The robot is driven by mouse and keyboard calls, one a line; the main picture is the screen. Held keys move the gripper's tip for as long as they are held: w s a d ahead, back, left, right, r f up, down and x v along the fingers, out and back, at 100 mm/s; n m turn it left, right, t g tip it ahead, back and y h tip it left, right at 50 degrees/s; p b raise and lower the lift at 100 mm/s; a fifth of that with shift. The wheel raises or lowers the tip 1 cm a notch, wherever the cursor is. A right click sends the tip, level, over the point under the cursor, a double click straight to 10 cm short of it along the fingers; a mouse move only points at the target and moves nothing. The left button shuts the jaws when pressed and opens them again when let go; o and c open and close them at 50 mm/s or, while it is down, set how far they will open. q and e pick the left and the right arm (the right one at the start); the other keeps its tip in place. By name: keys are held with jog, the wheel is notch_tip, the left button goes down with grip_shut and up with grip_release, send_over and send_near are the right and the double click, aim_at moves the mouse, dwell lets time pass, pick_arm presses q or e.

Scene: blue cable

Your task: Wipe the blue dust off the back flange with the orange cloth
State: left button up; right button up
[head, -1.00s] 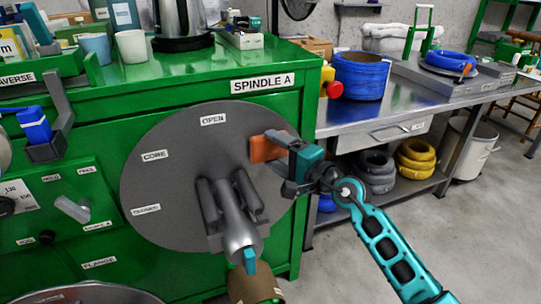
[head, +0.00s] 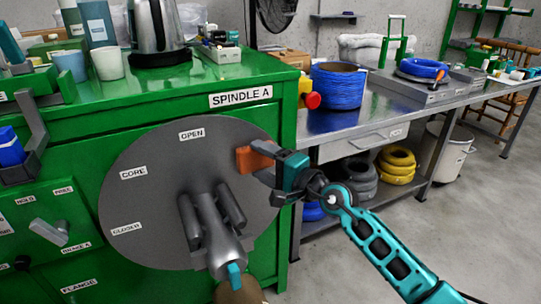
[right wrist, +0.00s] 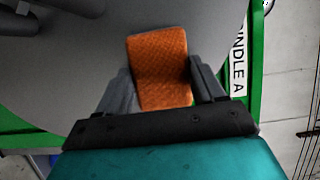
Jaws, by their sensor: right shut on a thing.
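The back flange (head: 150,170) is a large grey disc on the front of the green cabinet, labelled OPEN, CORE and CLOSED. My right gripper (head: 262,165) is at its upper right edge, shut on the orange cloth (head: 250,160). In the right wrist view the cloth (right wrist: 158,65) stands out between the two grey fingers (right wrist: 163,90), over the grey disc face; I cannot tell whether it touches. No blue dust shows on the visible part of the disc.
A grey spindle with jaws (head: 212,225) juts from the disc's middle. The steel bench (head: 385,110) at right holds a blue cable coil (head: 337,86). A kettle (head: 158,30) and cups stand on the green cabinet top (head: 190,85).

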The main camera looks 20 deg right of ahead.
aim_at(241, 163)
jog(key=shift+a+p, duration=0.3)
jog(key=shift+a, duration=0.5)
jog(key=shift+a+r+p, duration=0.2)
jog(key=shift+a+p, duration=0.85)
jog(key=shift+a, duration=0.3)
jog(key=shift+s+a+f+p, duration=0.15)
jog(key=shift+a+p, duration=0.2)
jog(key=shift+a, duration=0.35)
jog(key=s+p, duration=0.2)
jog(key=s, duration=0.4)
jog(key=shift+d, duration=0.2)
jog(key=shift+s+p, duration=0.55)
jog(key=shift+s, duration=0.95)
